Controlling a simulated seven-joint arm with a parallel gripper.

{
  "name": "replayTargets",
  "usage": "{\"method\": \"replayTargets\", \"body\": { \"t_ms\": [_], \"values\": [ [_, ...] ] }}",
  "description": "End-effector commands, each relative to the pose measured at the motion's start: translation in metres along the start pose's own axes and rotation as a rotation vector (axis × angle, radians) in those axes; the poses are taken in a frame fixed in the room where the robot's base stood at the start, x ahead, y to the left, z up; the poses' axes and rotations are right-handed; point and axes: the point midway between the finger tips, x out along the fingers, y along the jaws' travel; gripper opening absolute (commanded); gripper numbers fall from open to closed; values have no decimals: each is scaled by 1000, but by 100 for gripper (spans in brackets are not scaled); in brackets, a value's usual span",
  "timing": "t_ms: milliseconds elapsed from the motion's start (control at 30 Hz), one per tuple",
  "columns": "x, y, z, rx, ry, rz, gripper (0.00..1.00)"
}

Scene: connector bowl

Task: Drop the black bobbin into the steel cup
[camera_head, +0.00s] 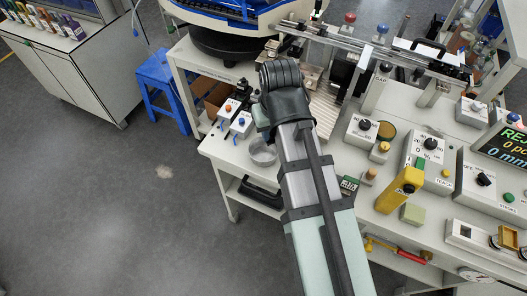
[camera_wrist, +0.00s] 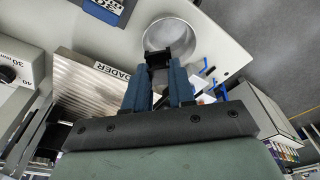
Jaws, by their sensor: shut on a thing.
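The steel cup (camera_head: 262,152) stands on the bench near its left edge in the head view, just left of my arm. In the wrist view the round steel cup (camera_wrist: 178,34) is at top centre, and I look into its inside. My gripper (camera_wrist: 158,72) has its two blue fingers shut on the black bobbin (camera_wrist: 158,56), which shows as a dark piece at the fingertips. The bobbin overlaps the lower rim of the cup in the picture. I cannot tell its height above the cup. In the head view my arm hides the fingers and the bobbin.
Small knob boxes (camera_head: 240,124) stand behind the cup. A ribbed plate (camera_wrist: 90,90) with a LOADER label lies left of the fingers in the wrist view. Control boxes (camera_head: 361,130) and a yellow block (camera_head: 399,190) stand right of my arm. Open floor lies left of the bench.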

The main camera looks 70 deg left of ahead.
Motion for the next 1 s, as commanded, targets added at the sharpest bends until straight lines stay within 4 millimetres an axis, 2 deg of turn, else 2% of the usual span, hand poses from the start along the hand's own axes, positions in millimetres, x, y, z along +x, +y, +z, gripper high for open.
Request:
{"method": "replayTargets", "body": {
  "t_ms": [133, 367, 800, 1000],
  "values": [
    [0, -12, 0, -22, 0, -3, 0],
    [7, -15, 1, -26, 0, -4, 0],
    [46, -14, 8, -25, -1, -4, 0],
    [58, -14, 9, -25, 0, -4, 0]
  ]
}}
